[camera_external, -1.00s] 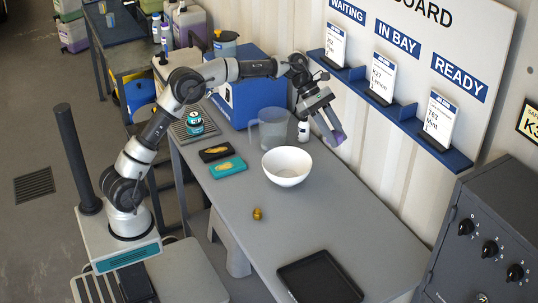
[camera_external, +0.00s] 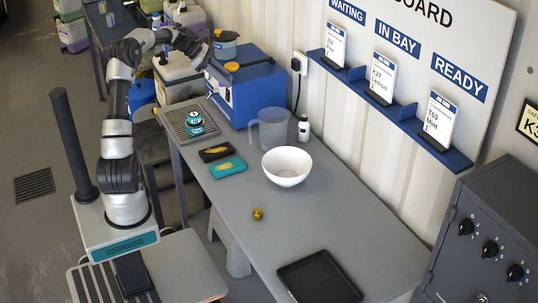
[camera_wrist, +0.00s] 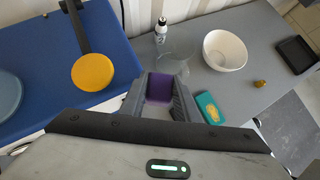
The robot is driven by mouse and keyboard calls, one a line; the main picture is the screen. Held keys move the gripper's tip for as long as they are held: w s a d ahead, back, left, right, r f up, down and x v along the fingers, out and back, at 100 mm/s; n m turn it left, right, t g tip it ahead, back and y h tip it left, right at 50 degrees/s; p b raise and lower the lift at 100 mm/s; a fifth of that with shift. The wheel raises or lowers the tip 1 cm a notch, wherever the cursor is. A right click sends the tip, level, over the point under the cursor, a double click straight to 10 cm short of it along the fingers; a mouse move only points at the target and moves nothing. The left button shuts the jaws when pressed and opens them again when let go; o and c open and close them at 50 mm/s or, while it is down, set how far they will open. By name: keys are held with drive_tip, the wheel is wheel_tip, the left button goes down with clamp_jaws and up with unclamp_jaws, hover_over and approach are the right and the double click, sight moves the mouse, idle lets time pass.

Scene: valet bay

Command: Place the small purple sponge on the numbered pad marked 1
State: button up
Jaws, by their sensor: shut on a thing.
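The small purple sponge (camera_wrist: 159,88) is between the two grey fingers of my gripper (camera_wrist: 160,92) in the wrist view. The gripper is shut on it and holds it up in the air. In the external view my gripper (camera_external: 202,58) is at the far left, near the blue box; the sponge cannot be made out there.
A blue box (camera_external: 262,92) with a yellow disc (camera_wrist: 92,71) stands at the back. A clear jug (camera_external: 271,130), white bottle (camera_external: 303,128), white bowl (camera_external: 287,167), teal item (camera_external: 228,167), brass object (camera_external: 257,213) and black tray (camera_external: 318,280) are on the bench.

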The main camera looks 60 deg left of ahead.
drive_tip(key=s+a+n+y+p, duration=0.1)
drive_tip(key=s+a+n, duration=0.1)
drive_tip(key=s+a, duration=0.75)
hover_over(194, 114)
drive_tip(key=shift+t, duration=0.3)
wheel_tip(194, 114, down, 11)
drive_tip(key=shift+d+r, duration=0.1)
drive_tip(key=shift+r, duration=0.1)
drive_tip(key=shift+y, duration=0.3)
drive_tip(key=shift+f, duration=2.1)
drive_tip(key=shift+f, duration=0.2)
drive_tip(key=o, duration=1)
